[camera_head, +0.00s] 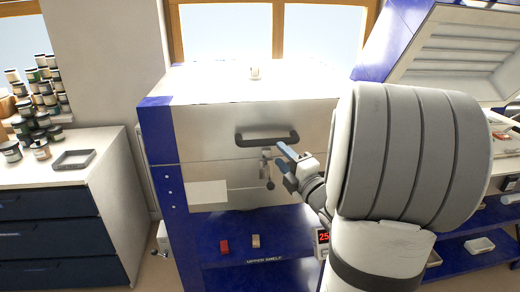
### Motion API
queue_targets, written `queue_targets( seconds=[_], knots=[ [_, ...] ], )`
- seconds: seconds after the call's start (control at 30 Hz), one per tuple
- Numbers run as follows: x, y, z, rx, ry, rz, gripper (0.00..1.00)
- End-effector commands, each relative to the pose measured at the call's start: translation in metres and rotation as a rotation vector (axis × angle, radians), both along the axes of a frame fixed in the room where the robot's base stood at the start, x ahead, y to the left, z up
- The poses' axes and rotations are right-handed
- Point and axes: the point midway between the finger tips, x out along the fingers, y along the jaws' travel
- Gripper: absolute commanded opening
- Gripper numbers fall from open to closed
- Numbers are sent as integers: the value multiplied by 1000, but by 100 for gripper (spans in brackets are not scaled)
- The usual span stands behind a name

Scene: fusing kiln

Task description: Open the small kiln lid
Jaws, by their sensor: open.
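The small kiln lid (205,122) is a silver metal cover on a blue-framed cabinet, and it looks closed. A dark bar handle (265,138) runs across its front. A latch with a hanging dark piece (267,170) sits just below the handle. My gripper (283,162) is open, with its blue-grey fingers close to the right end of the handle and the latch. I cannot tell whether a finger touches either one. My grey and white arm hides the right part of the kiln front.
A blue shelf (235,232) below holds a red block (225,246) and a tan block (256,241). A raised-lid kiln (455,50) is at right. A drawer cabinet (112,188) with jars stands at left.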

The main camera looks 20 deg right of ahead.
Motion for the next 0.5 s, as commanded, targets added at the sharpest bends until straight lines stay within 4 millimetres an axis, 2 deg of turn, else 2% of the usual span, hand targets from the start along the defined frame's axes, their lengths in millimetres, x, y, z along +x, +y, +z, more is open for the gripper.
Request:
queue_targets(
  seconds=[0.5],
  knots=[
    [67,9,13,-4,-7,5,41]
  ],
)
